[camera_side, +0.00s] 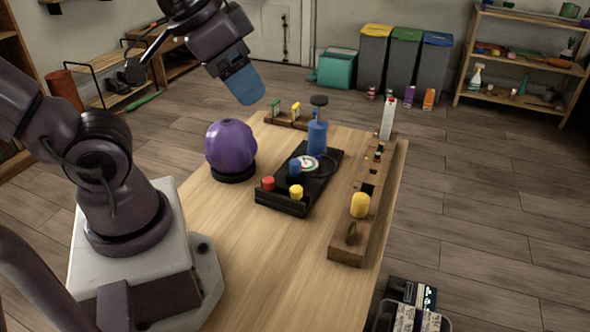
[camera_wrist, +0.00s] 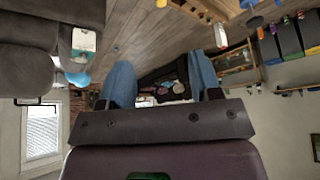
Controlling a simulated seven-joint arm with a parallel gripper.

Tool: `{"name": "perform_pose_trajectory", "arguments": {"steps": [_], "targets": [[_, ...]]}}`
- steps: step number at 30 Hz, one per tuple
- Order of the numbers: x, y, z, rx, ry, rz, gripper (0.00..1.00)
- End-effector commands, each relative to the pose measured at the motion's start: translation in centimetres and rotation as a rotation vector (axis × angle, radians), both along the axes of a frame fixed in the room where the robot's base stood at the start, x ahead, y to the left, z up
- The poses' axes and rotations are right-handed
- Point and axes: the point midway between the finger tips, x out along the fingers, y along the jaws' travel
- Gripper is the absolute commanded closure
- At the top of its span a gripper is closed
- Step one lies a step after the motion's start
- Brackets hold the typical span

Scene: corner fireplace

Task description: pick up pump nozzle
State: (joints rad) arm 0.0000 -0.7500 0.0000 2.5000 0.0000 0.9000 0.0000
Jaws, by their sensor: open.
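My gripper (camera_side: 243,84) hangs in the air above the far left of the table, clear of everything on it. In the wrist view its two blue fingers stand apart with nothing held between them (camera_wrist: 160,88). A blue hand pump (camera_side: 317,138) with a dark round top stands upright at the far end of a black tray (camera_side: 272,197). A round gauge (camera_side: 308,163) with a dark hose around it lies on the tray. I cannot tell which small part is the pump nozzle. A blue cylinder (camera_side: 295,169), a red one (camera_side: 268,183) and a yellow one (camera_side: 296,192) are at the tray.
A purple ball (camera_side: 230,146) sits on a black ring left of the tray. A wooden block rack (camera_side: 348,248) with a yellow piece (camera_side: 360,205) runs along the right edge. A small wooden rack (camera_side: 290,122) is at the back. The near tabletop (camera_side: 270,275) is clear.

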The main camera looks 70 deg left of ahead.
Motion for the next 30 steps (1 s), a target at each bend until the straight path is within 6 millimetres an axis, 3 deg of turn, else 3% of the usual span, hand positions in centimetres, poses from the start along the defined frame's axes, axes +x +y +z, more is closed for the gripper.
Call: {"name": "perform_pose_trajectory", "arguments": {"steps": [7, 14, 20, 30], "targets": [[0.1, 0.2, -0.3, 0.0, 0.016, 0.01, 0.42], [2.5, 2.3, -3.5, -0.039, 0.208, 0.112, 0.42], [6.6, 5.9, -7.3, -0.161, 0.371, 0.451, 0.42], [12.1, 14.0, -16.1, -0.326, 0.476, 1.346, 0.42]]}}
